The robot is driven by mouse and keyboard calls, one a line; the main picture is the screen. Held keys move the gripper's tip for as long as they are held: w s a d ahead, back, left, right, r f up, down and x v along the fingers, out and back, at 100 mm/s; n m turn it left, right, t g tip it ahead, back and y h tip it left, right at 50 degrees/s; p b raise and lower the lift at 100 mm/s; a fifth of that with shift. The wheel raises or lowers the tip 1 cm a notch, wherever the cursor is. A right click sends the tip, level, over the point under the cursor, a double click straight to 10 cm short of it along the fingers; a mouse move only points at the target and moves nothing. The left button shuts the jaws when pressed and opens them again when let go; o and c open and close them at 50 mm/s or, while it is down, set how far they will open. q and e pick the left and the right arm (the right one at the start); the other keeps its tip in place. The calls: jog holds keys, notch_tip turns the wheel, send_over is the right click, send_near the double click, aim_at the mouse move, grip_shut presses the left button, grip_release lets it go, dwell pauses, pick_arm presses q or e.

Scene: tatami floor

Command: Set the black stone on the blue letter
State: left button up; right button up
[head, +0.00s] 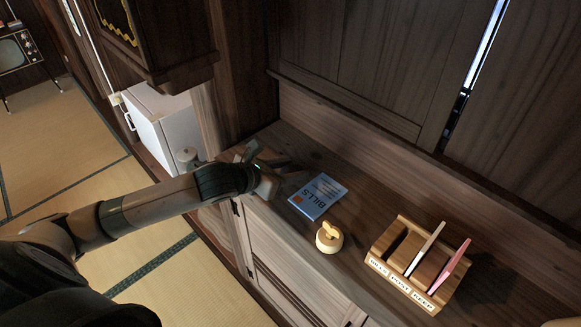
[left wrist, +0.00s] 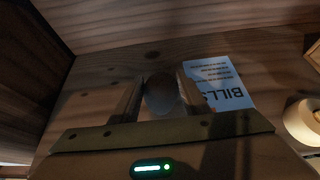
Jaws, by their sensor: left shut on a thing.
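The blue letter (head: 318,194), marked BILLS, lies flat on the wooden cabinet top. It also shows in the left wrist view (left wrist: 228,78), just right of my fingers. My left gripper (head: 279,167) is over the cabinet top, to the left of the letter. In the left wrist view its two fingers are shut on a dark, rounded stone (left wrist: 160,94). I cannot make out the stone in the head view, where the gripper and shadow hide it. How high the stone is above the wood is hard to tell. My right gripper is out of view.
A round yellow object with a raised handle (head: 329,238) stands in front of the letter. A wooden slotted rack (head: 409,262) holding a white and a pink letter stands at the right. A wall of dark panels (head: 345,60) rises behind the cabinet.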

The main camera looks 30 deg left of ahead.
pick_arm(q)
jog(key=shift+f, duration=0.15)
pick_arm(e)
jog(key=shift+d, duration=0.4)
pick_arm(q)
jog(key=o, duration=1.2)
jog(key=shift+b+v, duration=0.3)
jog(key=shift+v, duration=0.6)
jog(key=b+v, duration=0.1)
jog(key=v, duration=0.7)
jog(key=shift+v, duration=1.15)
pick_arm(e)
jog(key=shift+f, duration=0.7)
pick_arm(q)
jog(key=shift+c, duration=0.3)
